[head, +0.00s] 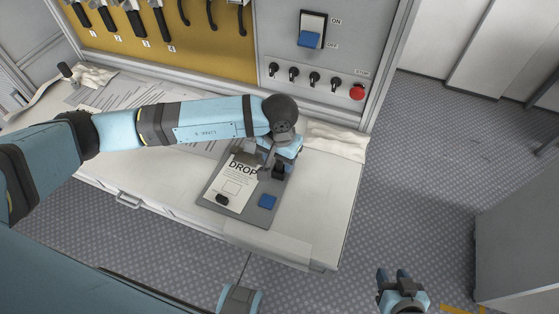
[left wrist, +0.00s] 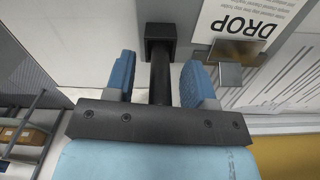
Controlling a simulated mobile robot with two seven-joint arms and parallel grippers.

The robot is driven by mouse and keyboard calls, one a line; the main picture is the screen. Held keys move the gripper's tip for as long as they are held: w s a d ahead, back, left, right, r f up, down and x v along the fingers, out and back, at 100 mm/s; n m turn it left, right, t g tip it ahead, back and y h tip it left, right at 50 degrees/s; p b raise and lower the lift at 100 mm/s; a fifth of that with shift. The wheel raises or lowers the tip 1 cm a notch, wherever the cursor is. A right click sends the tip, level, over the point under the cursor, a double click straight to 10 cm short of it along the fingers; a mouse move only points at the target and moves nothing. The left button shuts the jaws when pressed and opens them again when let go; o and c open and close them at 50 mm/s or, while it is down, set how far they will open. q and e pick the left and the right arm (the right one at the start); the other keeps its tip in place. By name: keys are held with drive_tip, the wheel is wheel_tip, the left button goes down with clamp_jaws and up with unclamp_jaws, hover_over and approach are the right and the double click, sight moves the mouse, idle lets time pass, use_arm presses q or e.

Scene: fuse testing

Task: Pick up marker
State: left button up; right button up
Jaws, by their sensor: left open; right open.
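A dark rod, seemingly the marker (left wrist: 160,78), shows in the left wrist view, with a square black block (left wrist: 160,42) at its far end. My left gripper (left wrist: 160,66) is open, with one blue finger on each side of the rod. I cannot tell if either finger touches it. In the head view my left gripper (head: 277,162) is over the upper right part of the grey board (head: 252,213), and the arm hides most of the marker. The black block (head: 279,171) shows just below the gripper. My right gripper (head: 394,275) is open and empty, over the floor.
The board carries a white DROP sheet (head: 232,187), a blue block (head: 267,201) and a small black piece (head: 222,199). Printed papers lie on the white worktop (head: 145,190). A switch panel with a red stop button (head: 357,92) stands behind. A white cloth (head: 338,142) lies nearby.

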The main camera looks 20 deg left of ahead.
use_arm(q)
clamp_jaws()
drive_tip(key=shift+r, duration=0.1)
wheel_tip(320, 180, up, 20)
drive_tip(key=b, duration=0.1)
idle(0.5)
